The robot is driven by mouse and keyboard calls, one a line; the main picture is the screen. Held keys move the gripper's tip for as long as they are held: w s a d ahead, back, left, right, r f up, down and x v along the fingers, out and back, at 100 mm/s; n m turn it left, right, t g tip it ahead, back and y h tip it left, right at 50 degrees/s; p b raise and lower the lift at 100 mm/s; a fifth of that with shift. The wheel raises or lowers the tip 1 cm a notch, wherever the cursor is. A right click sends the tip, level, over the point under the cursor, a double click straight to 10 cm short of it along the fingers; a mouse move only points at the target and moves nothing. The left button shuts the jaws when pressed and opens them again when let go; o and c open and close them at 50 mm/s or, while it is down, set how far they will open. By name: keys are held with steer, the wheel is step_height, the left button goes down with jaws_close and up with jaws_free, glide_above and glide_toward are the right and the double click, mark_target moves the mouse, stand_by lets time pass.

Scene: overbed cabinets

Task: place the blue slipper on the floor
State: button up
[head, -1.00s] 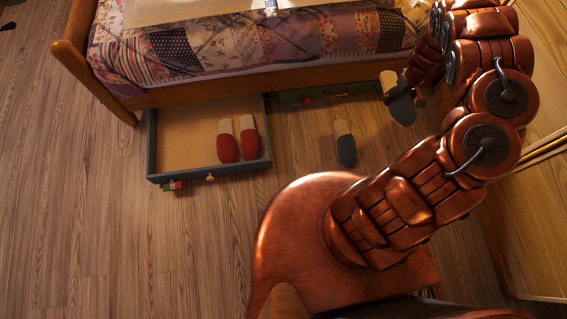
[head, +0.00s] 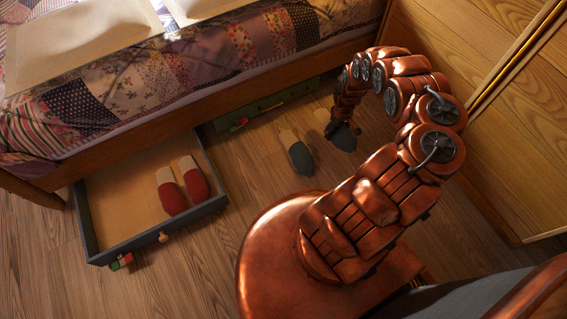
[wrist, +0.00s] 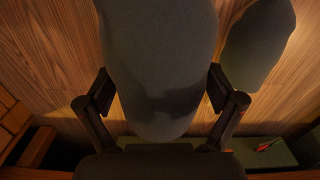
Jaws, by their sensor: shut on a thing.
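My gripper (head: 336,127) is shut on one blue slipper (head: 344,138), at the right of the other blue slipper. In the wrist view this held slipper (wrist: 160,60) fills the middle between the two fingers (wrist: 160,112). A second blue slipper (head: 301,158) lies on the wooden floor (head: 250,190); it also shows in the wrist view (wrist: 259,45), smaller and apart from the held one. The held slipper is low, close to the floor; I cannot tell whether it touches.
An open drawer (head: 143,243) with two red slippers (head: 180,187) stands out from under the bed (head: 125,140). A closed green drawer front (head: 265,108) is behind the slippers. A wooden cabinet (head: 490,110) stands at the right. Floor around the slippers is clear.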

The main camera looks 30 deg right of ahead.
mark_target(332, 147)
step_height(332, 147, down, 10)
steer(key=b, duration=0.6)
steer(key=o, duration=0.8)
steer(key=shift+f, duration=0.1)
steer(key=shift+o, duration=0.2)
